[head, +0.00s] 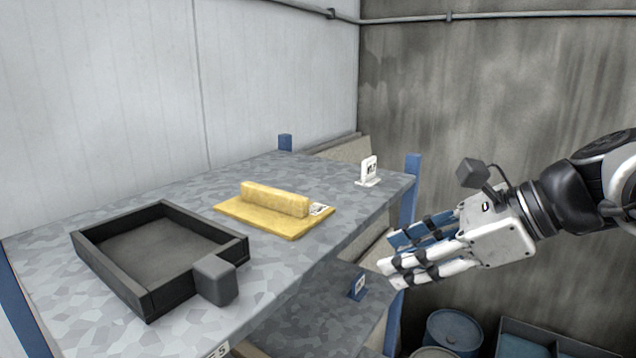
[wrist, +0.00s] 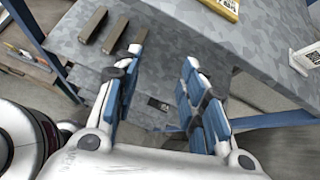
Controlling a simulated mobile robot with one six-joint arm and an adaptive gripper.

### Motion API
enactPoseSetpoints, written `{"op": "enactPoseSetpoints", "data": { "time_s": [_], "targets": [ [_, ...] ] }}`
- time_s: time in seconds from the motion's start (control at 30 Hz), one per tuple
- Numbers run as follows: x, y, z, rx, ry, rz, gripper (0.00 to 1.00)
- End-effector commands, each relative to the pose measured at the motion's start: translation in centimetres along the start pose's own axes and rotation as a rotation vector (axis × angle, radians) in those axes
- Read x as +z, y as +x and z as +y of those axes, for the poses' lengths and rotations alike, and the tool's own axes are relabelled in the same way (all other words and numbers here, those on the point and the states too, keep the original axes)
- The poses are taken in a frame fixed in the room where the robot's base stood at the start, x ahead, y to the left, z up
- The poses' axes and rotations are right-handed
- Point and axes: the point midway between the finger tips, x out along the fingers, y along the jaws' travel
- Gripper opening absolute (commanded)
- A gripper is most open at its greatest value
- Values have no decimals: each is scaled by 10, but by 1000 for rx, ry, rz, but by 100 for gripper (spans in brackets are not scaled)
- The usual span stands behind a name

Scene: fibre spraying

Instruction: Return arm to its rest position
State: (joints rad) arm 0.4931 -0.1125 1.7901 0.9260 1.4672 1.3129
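My gripper (head: 392,254) is at the right in the head view, held out in the air beyond the table's right edge, pointing left. In the wrist view my gripper (wrist: 165,75) shows its two blue-padded fingers spread apart with nothing between them. The fingers are apart from the shelf surfaces and from every object. My arm (head: 580,190) comes in from the right edge of the head view.
The galvanised table (head: 185,190) holds a black open tray (head: 150,306), a yellow block on a yellow plate (head: 270,222) and a white tag stand (head: 368,170). A lower shelf (head: 330,318) lies beneath. Blue posts (head: 410,190) stand at the corners; a blue drum (head: 453,332) is below.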

Motion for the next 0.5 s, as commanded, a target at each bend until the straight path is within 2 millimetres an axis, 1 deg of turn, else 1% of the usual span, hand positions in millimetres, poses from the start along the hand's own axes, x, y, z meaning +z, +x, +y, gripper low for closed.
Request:
{"op": "enactPoseSetpoints", "data": {
  "time_s": [0.03,0.17,0.27,0.37,0.4,0.47,0.5],
  "targets": [
    [-16,13,10,17,-55,48,38],
    [-52,33,32,58,-213,181,38],
    [-86,51,53,95,-368,282,38],
    [-128,73,80,143,-567,380,38],
    [-147,83,92,166,-658,415,38],
    [-175,97,112,203,-796,461,38],
    [-194,107,124,228,-888,488,38]
  ]
}}
